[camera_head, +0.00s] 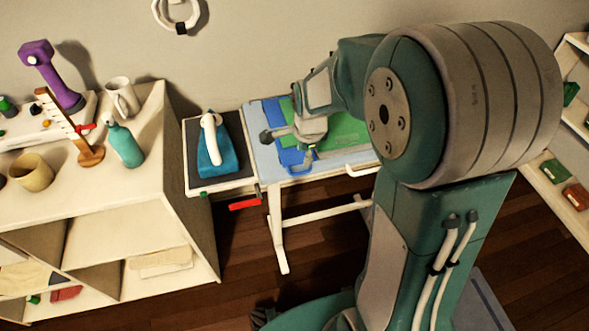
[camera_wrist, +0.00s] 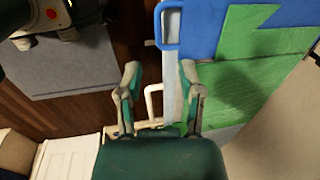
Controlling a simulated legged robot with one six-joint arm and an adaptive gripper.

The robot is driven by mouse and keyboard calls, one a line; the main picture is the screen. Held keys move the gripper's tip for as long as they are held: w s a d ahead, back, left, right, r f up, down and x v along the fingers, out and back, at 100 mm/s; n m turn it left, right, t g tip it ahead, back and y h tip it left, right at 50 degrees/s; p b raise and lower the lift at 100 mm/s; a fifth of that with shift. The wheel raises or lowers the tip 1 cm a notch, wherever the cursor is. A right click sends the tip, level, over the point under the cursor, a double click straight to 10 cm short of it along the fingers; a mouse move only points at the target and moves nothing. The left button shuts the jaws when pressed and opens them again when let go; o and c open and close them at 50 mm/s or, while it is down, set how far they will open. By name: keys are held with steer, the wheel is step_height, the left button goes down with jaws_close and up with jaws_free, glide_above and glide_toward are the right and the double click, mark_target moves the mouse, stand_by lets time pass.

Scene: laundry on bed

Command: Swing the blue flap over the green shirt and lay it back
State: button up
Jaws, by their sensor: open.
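The green shirt (camera_head: 345,130) lies flat on the folding board on the table, and it fills much of the wrist view's right side (camera_wrist: 245,85). A blue flap (camera_head: 292,158) with a loop handle shows at the board's near edge; in the wrist view the blue flap (camera_wrist: 205,35) borders the shirt, its handle at upper left. My gripper (camera_head: 290,146) is over the board's near left part, partly hiding flap and shirt. In the wrist view my gripper (camera_wrist: 160,85) has its fingers apart with nothing between them. The blue handle lies beyond the fingertips.
A white handle (camera_head: 362,169) sticks out from the board's near edge. Left of the board, a blue iron (camera_head: 212,155) stands on a dark pad. A shelf (camera_head: 130,225) with a teal bottle, mugs and a purple object stands farther left. Another shelf (camera_head: 570,190) is at right.

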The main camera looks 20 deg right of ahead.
mark_target(300, 172)
steer(key=f, duration=0.2)
steer(key=w+f, duration=0.1)
steer(key=f, duration=0.5)
steer(key=shift+w+a, duration=0.15)
steer(key=shift+a, duration=0.25)
steer(key=shift+d, duration=0.5)
steer(key=shift+c, duration=0.3)
steer(key=c, duration=0.5)
jaws_close()
steer(key=shift+a, duration=0.2)
